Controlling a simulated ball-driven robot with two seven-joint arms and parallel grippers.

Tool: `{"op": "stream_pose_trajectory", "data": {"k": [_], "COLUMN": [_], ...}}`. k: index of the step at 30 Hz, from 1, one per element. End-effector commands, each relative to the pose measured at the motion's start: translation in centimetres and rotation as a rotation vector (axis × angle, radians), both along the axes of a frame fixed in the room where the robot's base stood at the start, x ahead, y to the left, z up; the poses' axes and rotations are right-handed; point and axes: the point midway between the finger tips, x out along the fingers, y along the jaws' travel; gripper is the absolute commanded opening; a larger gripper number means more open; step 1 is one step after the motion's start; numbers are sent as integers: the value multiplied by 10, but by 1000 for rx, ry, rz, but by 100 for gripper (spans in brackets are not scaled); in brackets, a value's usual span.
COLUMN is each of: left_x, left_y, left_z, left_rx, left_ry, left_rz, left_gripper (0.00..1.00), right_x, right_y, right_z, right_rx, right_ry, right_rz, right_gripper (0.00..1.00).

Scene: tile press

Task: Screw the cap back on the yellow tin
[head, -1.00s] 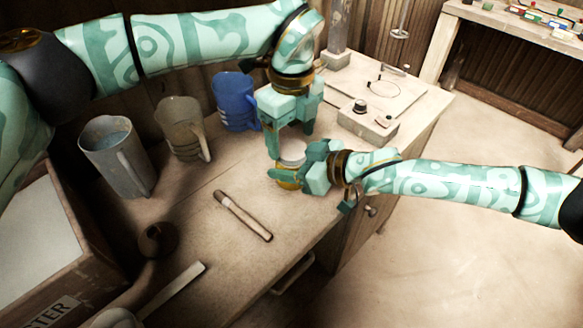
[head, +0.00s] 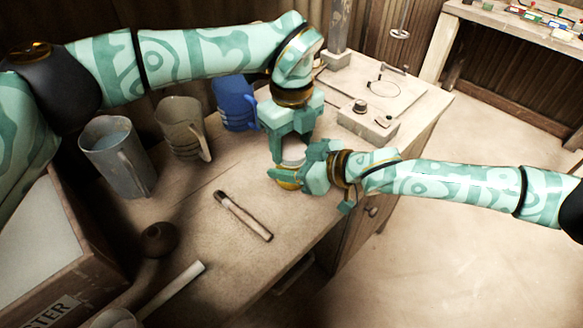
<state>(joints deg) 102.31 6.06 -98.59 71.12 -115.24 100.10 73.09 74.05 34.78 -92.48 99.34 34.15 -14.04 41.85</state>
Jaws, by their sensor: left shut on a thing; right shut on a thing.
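The yellow tin (head: 286,184) stands on the bench, partly hidden by my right gripper. My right gripper (head: 288,180) comes in from the right and is shut around the tin's side. The pale grey-white cap (head: 293,154) is at the top of the tin. My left gripper (head: 292,148) points down from above and is shut on the cap. Its fingers hide part of the cap, and I cannot tell how far the cap sits on the thread.
A blue jug (head: 236,102), a brown-grey jug (head: 182,128) and a grey jug (head: 117,155) stand along the back left. A brush-like tool (head: 243,216) lies in front. A control box (head: 367,118) is at the right. The bench's front middle is mostly clear.

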Motion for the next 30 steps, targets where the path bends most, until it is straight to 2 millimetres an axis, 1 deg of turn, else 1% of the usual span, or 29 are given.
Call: {"op": "stream_pose_trajectory", "data": {"k": [1,4,11,12,14,15,23,26,30], "left_x": [0,1,0,0,0,0,0,0,0], "left_y": [0,0,0,0,0,0,0,0,0], "left_z": [1,1,0,0,0,0,1,7,26], "left_rx": [1,0,0,0,0,0,-1,0,-2], "left_ry": [-2,-2,-1,-1,-1,-1,-1,-1,-3], "left_rz": [-68,-172,-187,-186,-186,-185,-185,-185,-184], "left_gripper": [27,27,27,57,73,76,76,76,76], "right_x": [0,0,0,0,0,0,0,0,0], "right_y": [0,0,0,0,0,0,1,1,0], "right_z": [1,0,0,0,0,0,0,0,0], "right_rx": [1,1,1,1,1,1,1,1,1], "right_ry": [-1,-1,-1,-1,-1,0,0,0,0], "right_rz": [0,0,0,0,0,1,2,2,1], "right_gripper": [0,0,0,0,0,0,0,0,0]}}
